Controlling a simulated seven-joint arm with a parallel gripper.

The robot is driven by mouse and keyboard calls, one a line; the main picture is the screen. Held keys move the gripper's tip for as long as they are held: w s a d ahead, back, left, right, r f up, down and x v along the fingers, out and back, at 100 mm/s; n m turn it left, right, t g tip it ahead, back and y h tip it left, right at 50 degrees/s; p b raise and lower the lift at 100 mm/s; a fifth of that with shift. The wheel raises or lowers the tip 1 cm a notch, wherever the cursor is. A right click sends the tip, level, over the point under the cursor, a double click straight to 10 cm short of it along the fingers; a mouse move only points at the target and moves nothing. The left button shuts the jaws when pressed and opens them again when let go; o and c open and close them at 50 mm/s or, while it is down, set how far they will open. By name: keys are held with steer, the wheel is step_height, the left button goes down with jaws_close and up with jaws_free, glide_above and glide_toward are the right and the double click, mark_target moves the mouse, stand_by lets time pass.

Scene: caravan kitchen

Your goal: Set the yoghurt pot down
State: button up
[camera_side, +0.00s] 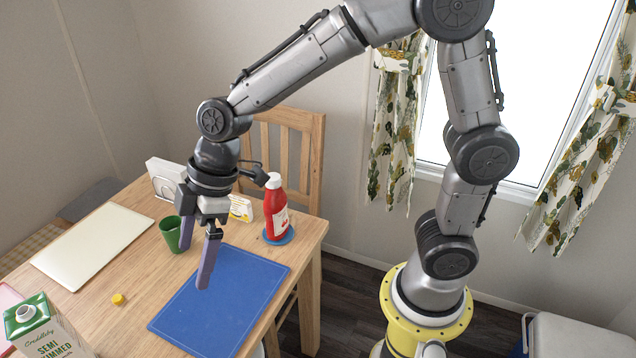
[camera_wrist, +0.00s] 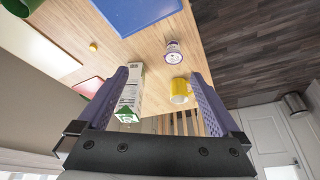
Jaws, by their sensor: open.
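The yoghurt pot (camera_wrist: 173,55) is small and white with purple markings. In the wrist view it stands on the bare wooden table beyond the blue board, near the table's edge. I cannot make it out surely in the side view. My gripper (camera_side: 195,266) is open and empty, pointing down around the left part of the blue board (camera_side: 230,295), close to the green cup. In the wrist view my gripper's two purple fingers (camera_wrist: 158,78) are spread wide with nothing held between them. The pot is well apart from them.
A green cup (camera_side: 172,235) stands beside my gripper. A red sauce bottle (camera_side: 276,210) stands on a blue coaster. A milk carton (camera_side: 48,330), yellow cap (camera_side: 118,299), cream board (camera_side: 92,245) and yellow mug (camera_wrist: 180,91) are also on the table. The blue board is bare.

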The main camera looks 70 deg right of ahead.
steer(key=s+d+r+m+t+h, duration=0.1)
steer(key=s+d+r+m+h, duration=0.1)
steer(key=s+d+m, duration=0.3)
steer(key=s+d+r+m+t+h, duration=0.2)
steer(key=s+d+r+m, duration=0.2)
steer(key=s+d, duration=0.9)
steer(key=m, duration=0.2)
steer(key=shift+s+d+r+m, duration=0.2)
steer(key=shift+s+d+m, duration=0.1)
steer(key=shift+s+d, duration=0.05)
